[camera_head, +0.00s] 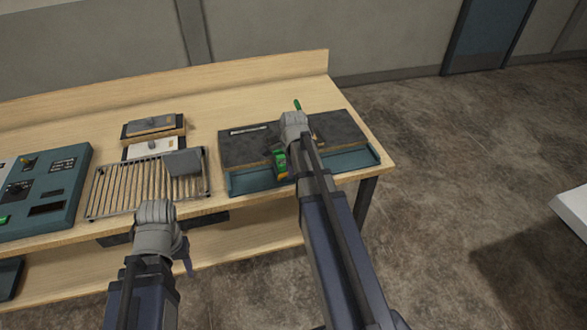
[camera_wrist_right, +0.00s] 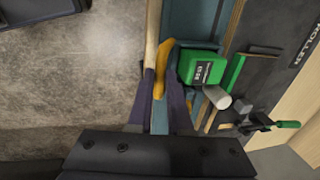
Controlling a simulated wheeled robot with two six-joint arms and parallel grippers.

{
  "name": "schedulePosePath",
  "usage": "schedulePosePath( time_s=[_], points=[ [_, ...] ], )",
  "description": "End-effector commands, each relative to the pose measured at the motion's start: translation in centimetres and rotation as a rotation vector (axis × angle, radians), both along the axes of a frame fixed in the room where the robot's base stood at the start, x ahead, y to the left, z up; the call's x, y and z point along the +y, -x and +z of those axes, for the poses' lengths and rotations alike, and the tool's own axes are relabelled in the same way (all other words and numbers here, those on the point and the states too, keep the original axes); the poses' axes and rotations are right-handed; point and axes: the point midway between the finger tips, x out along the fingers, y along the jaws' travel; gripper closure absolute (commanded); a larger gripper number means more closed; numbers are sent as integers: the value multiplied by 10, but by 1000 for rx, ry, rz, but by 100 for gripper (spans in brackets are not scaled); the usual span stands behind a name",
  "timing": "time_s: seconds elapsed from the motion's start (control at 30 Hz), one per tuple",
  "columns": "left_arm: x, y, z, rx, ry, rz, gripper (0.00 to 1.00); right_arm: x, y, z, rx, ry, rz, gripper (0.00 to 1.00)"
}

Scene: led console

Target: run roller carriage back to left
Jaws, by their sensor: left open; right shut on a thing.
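The roller carriage shows as a green block (camera_head: 279,163) at the front of the dark roller bed (camera_head: 245,146). Its labelled block (camera_wrist_right: 203,67) and a grey cylinder (camera_wrist_right: 217,97) show in the right wrist view. A part with a green grip (camera_wrist_right: 285,124) lies toward the far side. My right gripper (camera_head: 293,122) is over the bed, between the green block and a green tip (camera_head: 297,104). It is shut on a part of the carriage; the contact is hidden. My left gripper (camera_head: 155,215) is open, near the table's front edge, away from the carriage.
A slatted rack (camera_head: 125,187) with a grey block (camera_head: 184,163) stands left of the bed. A teal console (camera_head: 50,190) is at the far left. Small plates (camera_head: 153,126) lie behind the rack. A teal ledge (camera_head: 350,162) runs along the bed's front.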

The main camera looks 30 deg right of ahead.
Motion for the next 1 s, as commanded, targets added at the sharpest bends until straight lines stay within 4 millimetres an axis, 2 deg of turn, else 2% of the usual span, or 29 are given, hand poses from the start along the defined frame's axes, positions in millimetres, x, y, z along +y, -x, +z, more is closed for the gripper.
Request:
schedulePosePath(
  time_s=[0.4, 0.6, 0.8, 1.0],
  points=[
    [0, 0, 0, 0, 0, 0, 50, 89, -21, 0, 1, -2, 5, 100],
    [0, 0, 0, 0, 0, 0, 50, 123, -29, 0, 2, -2, 3, 100],
    [0, 0, 0, 0, 0, 0, 50, 145, -34, 0, 2, -2, 3, 100],
    [0, 0, 0, 0, 0, 0, 50, 153, -36, 0, 1, -2, 0, 100]
  ],
)
